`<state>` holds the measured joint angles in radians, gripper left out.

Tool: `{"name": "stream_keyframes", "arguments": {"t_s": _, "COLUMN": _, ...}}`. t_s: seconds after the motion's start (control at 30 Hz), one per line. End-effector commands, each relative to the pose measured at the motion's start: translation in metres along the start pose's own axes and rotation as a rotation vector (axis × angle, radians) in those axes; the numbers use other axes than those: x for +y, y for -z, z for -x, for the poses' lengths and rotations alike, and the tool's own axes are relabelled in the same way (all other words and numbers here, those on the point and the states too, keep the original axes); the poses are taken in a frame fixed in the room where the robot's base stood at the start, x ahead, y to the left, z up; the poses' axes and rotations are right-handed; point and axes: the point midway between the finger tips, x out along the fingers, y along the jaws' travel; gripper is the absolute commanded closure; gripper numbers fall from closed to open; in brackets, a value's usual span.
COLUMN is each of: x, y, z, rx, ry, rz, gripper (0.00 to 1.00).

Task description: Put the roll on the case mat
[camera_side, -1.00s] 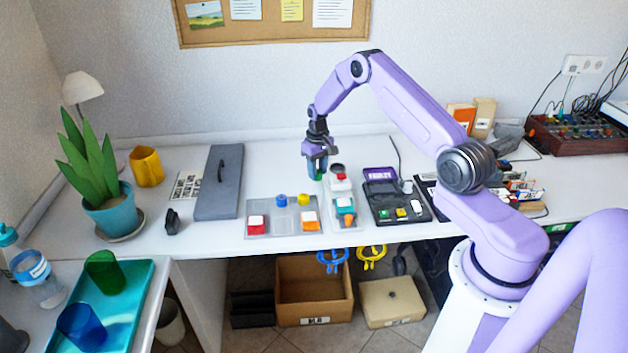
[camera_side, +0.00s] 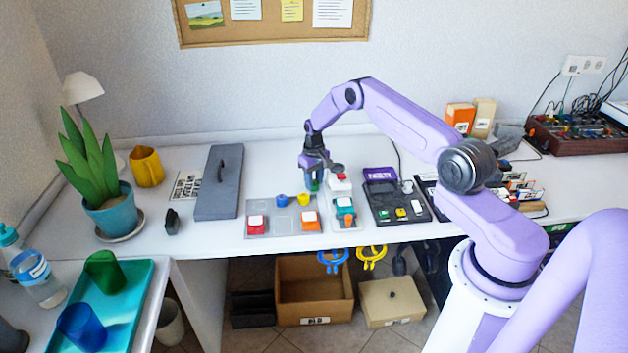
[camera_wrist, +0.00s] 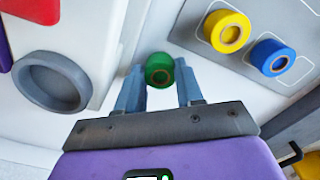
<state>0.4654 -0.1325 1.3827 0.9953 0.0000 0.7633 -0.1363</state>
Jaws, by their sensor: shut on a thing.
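In the side view my gripper (camera_side: 314,184) is shut on the green roll, behind the grey mat and beside the white strip. The grey mat (camera_side: 272,228) carries a red and white case (camera_side: 257,224), an orange and white case (camera_side: 309,221), a blue roll (camera_side: 281,200) and a yellow roll (camera_side: 304,200). I cannot tell which surface is the case mat. The roll's underside is hidden.
A white strip (camera_side: 335,218) with red, teal and orange pieces and a dark grey round dish (camera_wrist: 50,82) lies close by. A black tray (camera_side: 395,214) stands to the right. A dark grey panel with a handle (camera_side: 215,190) lies to the left.

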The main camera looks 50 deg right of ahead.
Motion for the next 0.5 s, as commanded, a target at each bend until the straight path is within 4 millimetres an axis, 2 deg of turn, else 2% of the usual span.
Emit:
{"name": "stream_keyframes", "arguments": {"t_s": 0.17, "x": 0.0, "y": 0.0001, "z": -0.0032, "rx": 0.0, "ry": 0.0, "rz": 0.0, "gripper": 0.93}}
{"name": "stream_keyframes", "arguments": {"t_s": 0.2, "x": 0.0, "y": 0.0002, "z": -0.003, "rx": 0.001, "ry": 0.0, "rz": 0.0, "gripper": 0.54}}
{"name": "stream_keyframes", "arguments": {"t_s": 0.5, "x": 0.0, "y": 0.0001, "z": -0.0025, "rx": 0.0, "ry": 0.0, "rz": 0.0, "gripper": 0.53}}
